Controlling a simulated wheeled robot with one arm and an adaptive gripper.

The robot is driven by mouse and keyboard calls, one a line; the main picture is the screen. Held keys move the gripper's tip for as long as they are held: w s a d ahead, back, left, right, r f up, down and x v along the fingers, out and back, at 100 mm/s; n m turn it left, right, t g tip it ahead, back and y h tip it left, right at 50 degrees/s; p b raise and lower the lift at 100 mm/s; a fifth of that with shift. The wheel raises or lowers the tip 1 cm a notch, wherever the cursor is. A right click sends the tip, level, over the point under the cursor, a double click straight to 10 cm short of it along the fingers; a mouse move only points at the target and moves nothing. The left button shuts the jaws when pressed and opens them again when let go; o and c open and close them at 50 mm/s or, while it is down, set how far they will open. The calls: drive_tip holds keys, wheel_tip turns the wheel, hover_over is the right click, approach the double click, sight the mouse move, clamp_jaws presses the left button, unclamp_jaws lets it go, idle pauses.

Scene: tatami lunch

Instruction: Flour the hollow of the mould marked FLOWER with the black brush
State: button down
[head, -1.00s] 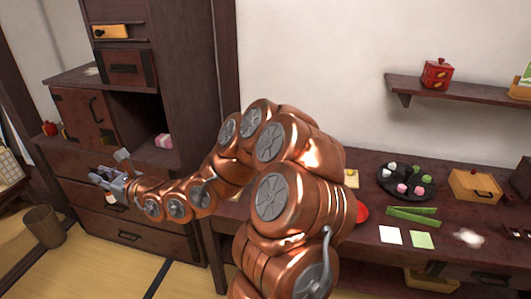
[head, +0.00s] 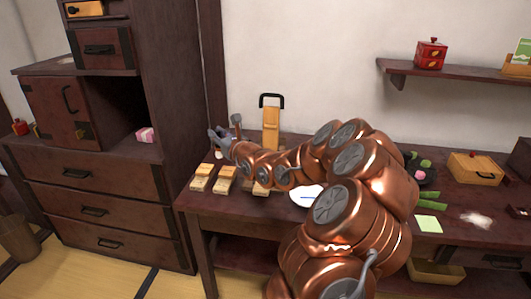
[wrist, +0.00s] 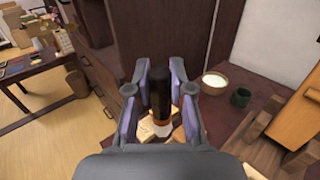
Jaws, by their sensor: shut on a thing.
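My gripper (head: 216,142) is over the left end of the dark table in the head view. In the wrist view my gripper (wrist: 157,90) is shut on the black brush (wrist: 160,92). The brush has a dark handle and points down, with its pale bristle end low between the fingers. In the head view only a pale tip shows under the fingers. Pale wooden moulds (head: 202,177) (head: 226,179) stand in a row at the table's front left, one more partly behind my arm (head: 261,188). The brush looks apart from them. I cannot read any mark, so which is FLOWER is unclear.
A wooden piece with a black handle (head: 270,128) stands at the table's back. The tall dark cabinet (head: 90,180) is close on the left. A white plate (head: 306,196) lies beside my arm.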

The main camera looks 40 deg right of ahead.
drive_tip(key=s+d+f+m+g+h+b, duration=0.1)
drive_tip(key=s+d+f+h+b, duration=0.15)
drive_tip(key=d, duration=0.55)
drive_tip(key=s+d+f+m+h+b, duration=0.1)
drive_tip(key=s+d+f+m+b, duration=0.2)
drive_tip(key=d, duration=0.4)
drive_tip(key=shift+n, duration=0.7)
drive_tip(key=shift+s+f+b, duration=0.2)
drive_tip(key=shift+f, duration=1.2)
drive_tip(key=shift+s+f+b, duration=0.15)
drive_tip(key=shift+f+b, duration=0.05)
drive_tip(key=shift+f, duration=1.15)
drive_tip(key=shift+s+b, duration=0.1)
drive_tip(key=shift+b, duration=0.2)
drive_tip(key=shift+f+b, duration=0.7)
drive_tip(key=shift+f, duration=0.4)
drive_tip(key=shift+s, duration=0.15)
drive_tip(key=shift+w+a, duration=0.15)
drive_tip(key=shift+w, duration=0.2)
drive_tip(key=shift+s+d, duration=0.1)
drive_tip(key=shift+d, duration=0.15)
drive_tip(key=shift+s+a+f+b, duration=0.1)
drive_tip(key=shift+s+a+b, duration=0.1)
drive_tip(key=shift+a+b, duration=0.2)
drive_tip(key=shift+d, duration=0.35)
